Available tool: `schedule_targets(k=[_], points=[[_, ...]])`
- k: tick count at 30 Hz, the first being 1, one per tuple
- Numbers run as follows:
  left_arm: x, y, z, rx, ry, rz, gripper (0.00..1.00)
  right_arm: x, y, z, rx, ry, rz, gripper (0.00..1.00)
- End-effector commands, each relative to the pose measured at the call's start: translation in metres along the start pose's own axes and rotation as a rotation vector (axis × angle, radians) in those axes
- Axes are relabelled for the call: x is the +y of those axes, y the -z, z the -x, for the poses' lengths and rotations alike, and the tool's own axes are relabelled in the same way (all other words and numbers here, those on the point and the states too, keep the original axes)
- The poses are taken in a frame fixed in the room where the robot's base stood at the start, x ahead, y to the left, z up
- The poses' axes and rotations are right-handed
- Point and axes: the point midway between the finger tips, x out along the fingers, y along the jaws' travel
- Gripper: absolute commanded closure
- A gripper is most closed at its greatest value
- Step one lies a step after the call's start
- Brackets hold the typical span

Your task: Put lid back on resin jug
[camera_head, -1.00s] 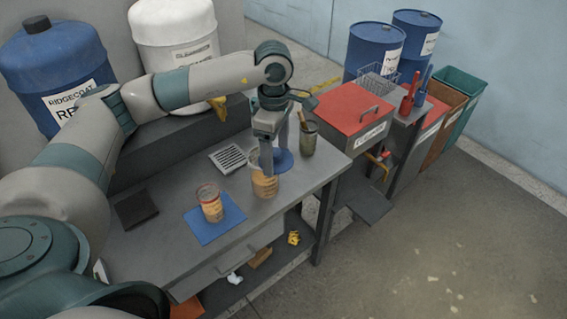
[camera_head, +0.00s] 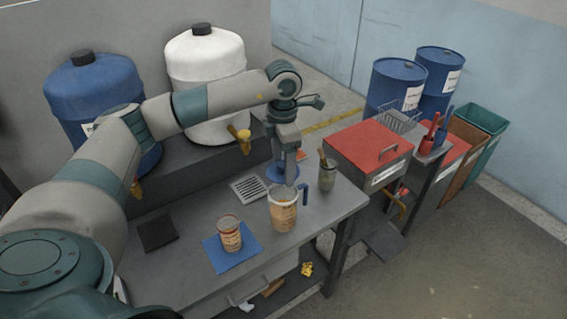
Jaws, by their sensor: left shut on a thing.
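The resin jug (camera_head: 283,215), clear with tan contents and a blue handle on its right, stands upright on the grey bench. My left gripper (camera_head: 289,178) points down just above and behind the jug's rim. It is shut on the round blue lid (camera_head: 275,173), which shows mostly to the left of the fingers. The fingers hide part of the lid. I cannot tell the exact gap between lid and rim. My right gripper is not in view.
Drums with taps are at the back. A red-lidded bin (camera_head: 368,148) is beyond the bench.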

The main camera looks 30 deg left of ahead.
Motion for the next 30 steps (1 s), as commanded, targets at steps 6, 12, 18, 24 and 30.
schedule_targets(k=[6, 12, 18, 24, 30], points=[[0.000, 0.000, -0.006, 0.001, 0.000, -0.001, 0.54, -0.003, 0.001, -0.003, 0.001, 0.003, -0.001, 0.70], [0.000, 0.001, -0.019, 0.002, 0.001, -0.001, 0.54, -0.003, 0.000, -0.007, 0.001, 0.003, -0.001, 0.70], [0.000, 0.001, -0.035, 0.002, 0.001, -0.001, 0.54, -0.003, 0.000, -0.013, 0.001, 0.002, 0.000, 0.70], [0.000, 0.000, -0.053, 0.001, 0.000, -0.001, 0.54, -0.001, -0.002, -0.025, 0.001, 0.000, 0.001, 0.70], [0.000, 0.000, -0.061, 0.000, 0.000, -0.002, 0.54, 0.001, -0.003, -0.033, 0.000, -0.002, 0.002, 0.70]])
